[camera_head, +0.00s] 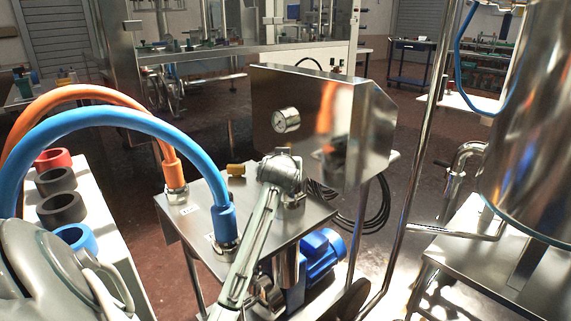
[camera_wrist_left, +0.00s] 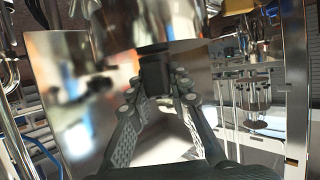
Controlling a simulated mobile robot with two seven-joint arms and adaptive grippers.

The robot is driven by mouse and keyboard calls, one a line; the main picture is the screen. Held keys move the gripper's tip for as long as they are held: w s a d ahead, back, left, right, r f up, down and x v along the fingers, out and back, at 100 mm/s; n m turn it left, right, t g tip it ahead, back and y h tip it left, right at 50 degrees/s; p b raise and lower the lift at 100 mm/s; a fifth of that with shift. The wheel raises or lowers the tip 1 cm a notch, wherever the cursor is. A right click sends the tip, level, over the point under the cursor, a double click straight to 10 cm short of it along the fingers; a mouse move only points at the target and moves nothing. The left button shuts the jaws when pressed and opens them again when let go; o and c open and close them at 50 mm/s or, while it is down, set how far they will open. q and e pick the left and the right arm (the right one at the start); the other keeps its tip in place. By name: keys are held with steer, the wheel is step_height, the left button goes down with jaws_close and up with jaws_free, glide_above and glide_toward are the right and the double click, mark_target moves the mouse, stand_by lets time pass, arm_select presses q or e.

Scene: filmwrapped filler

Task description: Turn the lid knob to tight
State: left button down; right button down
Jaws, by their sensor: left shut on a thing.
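In the left wrist view, the two dark jointed fingers of my left gripper (camera_wrist_left: 156,90) reach up and converge on a small black block-like knob (camera_wrist_left: 154,70). My left gripper is shut on this knob, which I take for the lid knob. The fingers hide its lower part, and no tight mark or pointer is readable. Blurred shiny steel lies behind and above it. In the head view I cannot make out the knob or the left fingertips. My right gripper is in neither view.
A steel vessel (camera_head: 535,130) is at right.

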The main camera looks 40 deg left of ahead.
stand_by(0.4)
arm_select(q)
steer(key=c, duration=1.4)
jaws_free()
steer(key=v, duration=1.2)
steer(key=shift+s, duration=0.1)
